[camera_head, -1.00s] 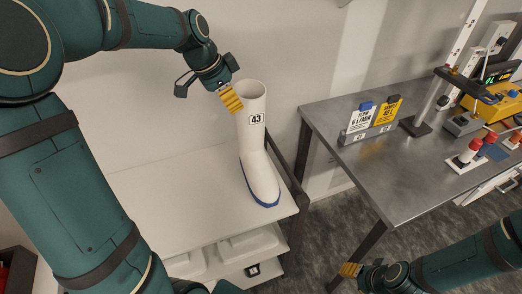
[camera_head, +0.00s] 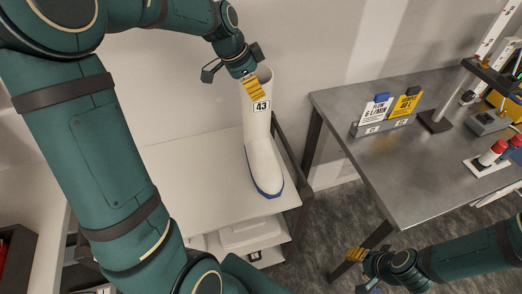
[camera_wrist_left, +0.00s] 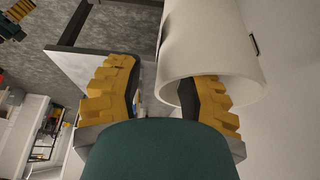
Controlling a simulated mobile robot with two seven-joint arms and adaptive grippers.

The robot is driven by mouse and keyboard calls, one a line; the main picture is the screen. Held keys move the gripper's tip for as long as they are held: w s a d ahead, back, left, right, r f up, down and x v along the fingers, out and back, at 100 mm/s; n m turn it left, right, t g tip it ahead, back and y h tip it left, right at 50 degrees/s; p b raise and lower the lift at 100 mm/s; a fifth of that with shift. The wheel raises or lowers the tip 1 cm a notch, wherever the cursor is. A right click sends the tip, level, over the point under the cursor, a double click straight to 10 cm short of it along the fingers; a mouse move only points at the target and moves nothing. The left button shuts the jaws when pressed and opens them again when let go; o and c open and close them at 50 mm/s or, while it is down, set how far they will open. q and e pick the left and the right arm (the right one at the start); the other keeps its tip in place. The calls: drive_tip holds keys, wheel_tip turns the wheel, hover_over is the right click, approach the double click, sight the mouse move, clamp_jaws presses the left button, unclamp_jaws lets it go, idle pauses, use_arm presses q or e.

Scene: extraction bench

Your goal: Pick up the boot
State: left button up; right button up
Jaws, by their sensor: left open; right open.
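A tall white boot (camera_head: 262,150) with a blue sole edge and a "43" label stands upright on a white shelf top (camera_head: 190,185). My left gripper (camera_head: 235,82) is open at the boot's top, with one yellow finger pad overlapping the left of the rim. In the left wrist view, the boot's shaft (camera_wrist_left: 205,40) is at upper right. My left gripper (camera_wrist_left: 162,75) shows there with its fingers apart, the right one overlapping the boot's rim. I cannot tell whether that finger is inside the opening. My right gripper (camera_head: 361,271) is open and empty at the bottom, far from the boot.
A wall is close behind. The shelf top left of the boot is clear.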

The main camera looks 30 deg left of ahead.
use_arm(q)
drive_tip(key=x, duration=0.4)
drive_tip(key=shift+w+d+f, duration=0.15)
clamp_jaws()
